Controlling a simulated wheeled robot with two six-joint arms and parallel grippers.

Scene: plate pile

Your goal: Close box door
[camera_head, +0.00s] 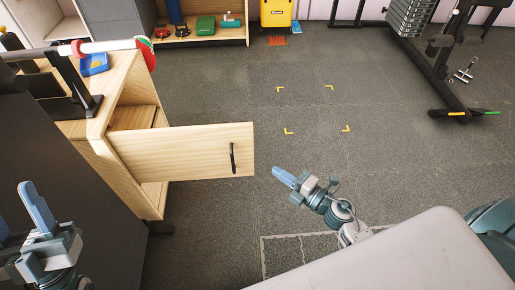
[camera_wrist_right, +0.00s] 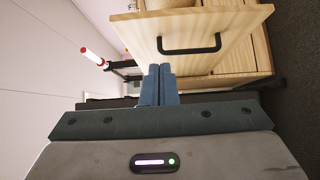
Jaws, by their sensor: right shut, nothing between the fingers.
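A light wooden box (camera_head: 97,130) stands at the left in the head view. Its wooden door (camera_head: 180,150) stands open, swung out to the right, with a black handle (camera_head: 233,158) near its free end. My right gripper (camera_head: 284,177) is shut and empty, to the right of the door's free end and apart from it. In the right wrist view the shut fingertips (camera_wrist_right: 159,70) appear below the black handle (camera_wrist_right: 189,46) on the door (camera_wrist_right: 200,22). My left gripper (camera_head: 20,212) is at the bottom left, its fingers spread apart with nothing seen between them.
A barbell (camera_head: 100,46) with a red and green end rests on a black stand (camera_head: 75,85) by the box. A blue tray (camera_head: 94,64) lies on the box. Grey floor with yellow corner marks (camera_head: 288,131) is clear. A weight machine (camera_head: 440,75) stands at the right.

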